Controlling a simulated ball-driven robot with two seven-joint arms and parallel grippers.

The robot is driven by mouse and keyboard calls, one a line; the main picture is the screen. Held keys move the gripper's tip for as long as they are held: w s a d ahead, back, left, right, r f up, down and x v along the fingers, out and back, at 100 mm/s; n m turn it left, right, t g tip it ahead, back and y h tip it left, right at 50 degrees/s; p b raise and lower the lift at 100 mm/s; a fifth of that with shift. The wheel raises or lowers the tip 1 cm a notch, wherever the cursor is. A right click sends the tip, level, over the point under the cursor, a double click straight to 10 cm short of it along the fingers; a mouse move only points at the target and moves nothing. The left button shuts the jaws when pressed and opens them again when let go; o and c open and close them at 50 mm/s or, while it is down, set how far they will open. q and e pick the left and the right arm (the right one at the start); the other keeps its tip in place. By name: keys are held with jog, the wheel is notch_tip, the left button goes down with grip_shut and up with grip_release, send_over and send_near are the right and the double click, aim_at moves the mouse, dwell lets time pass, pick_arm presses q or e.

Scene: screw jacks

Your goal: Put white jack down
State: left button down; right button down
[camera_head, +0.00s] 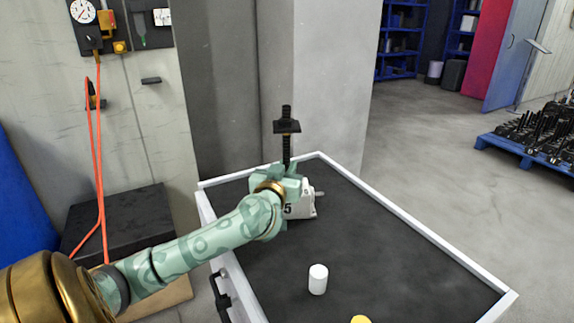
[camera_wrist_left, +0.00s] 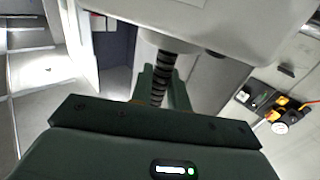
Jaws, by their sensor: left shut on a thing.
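The white jack (camera_head: 300,208) has a white body marked 5, a side shaft pointing right and an upright black screw with a flat plate on it. It is at the far left part of the dark-topped cart (camera_head: 380,270). My left gripper (camera_head: 287,176) is shut on the jack's screw, just above the white body. In the left wrist view the fingers (camera_wrist_left: 163,88) sit on both sides of the threaded screw, with the white body (camera_wrist_left: 225,30) at the top. My gripper and wrist hide part of the body. I cannot tell whether its base touches the cart top.
A white cylinder (camera_head: 318,279) stands on the cart nearer me, with a yellow thing (camera_head: 361,319) at the bottom edge. A raised white rim (camera_head: 425,228) borders the cart. The cart's right half is clear. A grey pillar (camera_head: 285,80) rises behind it.

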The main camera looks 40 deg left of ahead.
pick_arm(q)
jog(key=shift+r, duration=0.45)
jog(key=c, duration=1.6)
grip_release()
jog(key=shift+s+f, duration=0.1)
jog(key=shift+f, duration=0.35)
jog(key=shift+o, duration=1.3)
jog(key=shift+d+r, duration=0.1)
